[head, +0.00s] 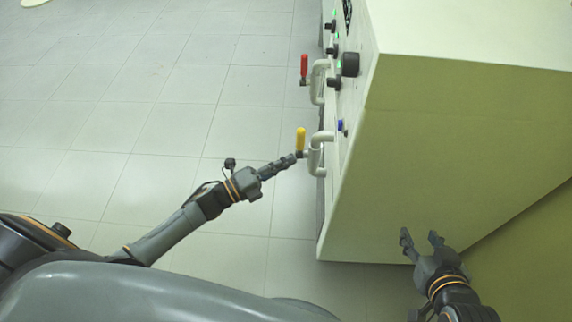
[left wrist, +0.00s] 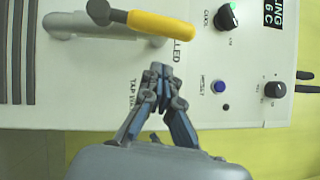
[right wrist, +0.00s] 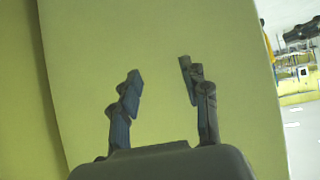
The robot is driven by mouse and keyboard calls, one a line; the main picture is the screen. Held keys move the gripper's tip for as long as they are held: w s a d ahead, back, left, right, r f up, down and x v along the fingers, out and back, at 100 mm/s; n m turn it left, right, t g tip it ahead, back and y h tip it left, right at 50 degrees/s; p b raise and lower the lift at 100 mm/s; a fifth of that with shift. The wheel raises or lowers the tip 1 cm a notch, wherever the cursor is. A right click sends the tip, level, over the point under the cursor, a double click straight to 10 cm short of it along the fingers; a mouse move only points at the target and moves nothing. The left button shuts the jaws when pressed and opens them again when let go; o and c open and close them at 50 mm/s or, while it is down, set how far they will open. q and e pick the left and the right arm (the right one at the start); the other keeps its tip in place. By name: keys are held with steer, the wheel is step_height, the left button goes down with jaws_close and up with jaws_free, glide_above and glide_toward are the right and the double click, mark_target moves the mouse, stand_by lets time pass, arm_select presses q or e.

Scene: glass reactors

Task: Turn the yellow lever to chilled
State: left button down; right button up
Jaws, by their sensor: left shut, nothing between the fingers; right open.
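The yellow lever (head: 300,140) sits on a pale tap on the front face of the pale cabinet (head: 470,130). In the left wrist view the yellow lever (left wrist: 162,24) lies across the pale pipe (left wrist: 95,24), with its free end pointing right, partly over printed lettering that ends in "LLED". My left gripper (head: 294,158) is shut and empty, its tips close to the lever; in the left wrist view the fingertips (left wrist: 161,70) are a little below the lever's free end. I cannot tell whether they touch. My right gripper (head: 421,237) is open and empty beside the cabinet's side.
A red lever (head: 304,66) on a similar tap stands farther along the panel. A blue button (left wrist: 221,86) and black knobs (left wrist: 228,17) are on the panel near the yellow lever. The tiled floor (head: 170,90) to the left is clear.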

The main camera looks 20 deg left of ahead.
arm_select(q)
steer(key=r+p+v, duration=0.1)
steer(key=v, duration=0.9)
steer(key=shift+f, duration=0.4)
arm_select(e)
steer(key=s+d+f+g, duration=0.1)
steer(key=s+f+g, duration=0.2)
steer(key=s, duration=0.1)
steer(key=shift+s+d+f+h, duration=0.25)
steer(key=shift+s+d+h, duration=0.1)
steer(key=shift+s+h, duration=0.05)
arm_select(q)
steer(key=shift+w, duration=0.1)
